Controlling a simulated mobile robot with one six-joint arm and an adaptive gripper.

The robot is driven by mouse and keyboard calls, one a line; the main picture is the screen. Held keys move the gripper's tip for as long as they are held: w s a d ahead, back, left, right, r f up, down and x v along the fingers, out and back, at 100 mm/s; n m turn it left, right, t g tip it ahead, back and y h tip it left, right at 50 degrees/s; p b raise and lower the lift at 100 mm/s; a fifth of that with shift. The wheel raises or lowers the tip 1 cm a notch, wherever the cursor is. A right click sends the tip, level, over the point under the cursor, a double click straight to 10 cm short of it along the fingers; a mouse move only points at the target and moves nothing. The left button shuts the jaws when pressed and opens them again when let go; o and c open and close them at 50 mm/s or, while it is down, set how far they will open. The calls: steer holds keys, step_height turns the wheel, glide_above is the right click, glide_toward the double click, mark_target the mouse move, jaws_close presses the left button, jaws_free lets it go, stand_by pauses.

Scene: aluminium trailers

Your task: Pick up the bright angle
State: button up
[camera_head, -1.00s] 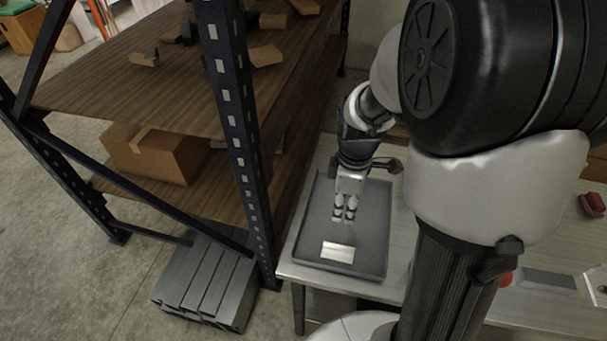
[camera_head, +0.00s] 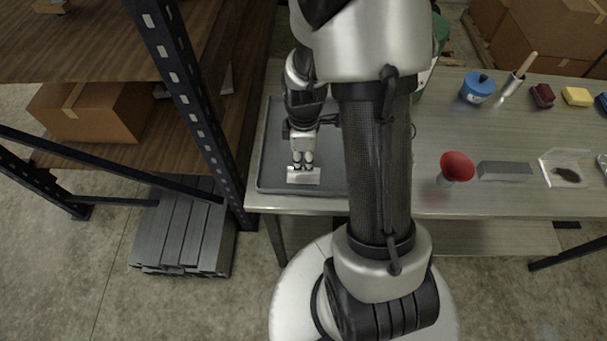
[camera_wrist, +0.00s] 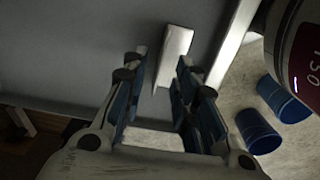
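The bright angle (camera_head: 304,176) is a small, shiny, pale metal piece in a dark grey tray (camera_head: 268,165) on the bench, near the tray's front edge. In the wrist view the angle (camera_wrist: 176,46) lies ahead of and partly between the fingertips. My gripper (camera_head: 303,164) points down over the tray, right at the angle's far edge. In the wrist view my gripper (camera_wrist: 162,70) has its fingers spread, with a gap between them. I cannot tell whether a finger touches the angle.
A shelf rack upright (camera_head: 190,90) stands close left of the tray. To the right, the bench holds a red funnel (camera_head: 457,166), a grey block (camera_head: 504,171), a blue container (camera_head: 478,88) and a clear case (camera_head: 566,170). Long grey profiles (camera_head: 183,232) lie on the floor.

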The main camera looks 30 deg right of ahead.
mark_target(303, 175)
step_height(303, 175, down, 3)
steer(key=shift+f+b, duration=0.2)
steer(key=shift+b, duration=0.25)
steer(key=shift+r, duration=0.1)
jaws_close()
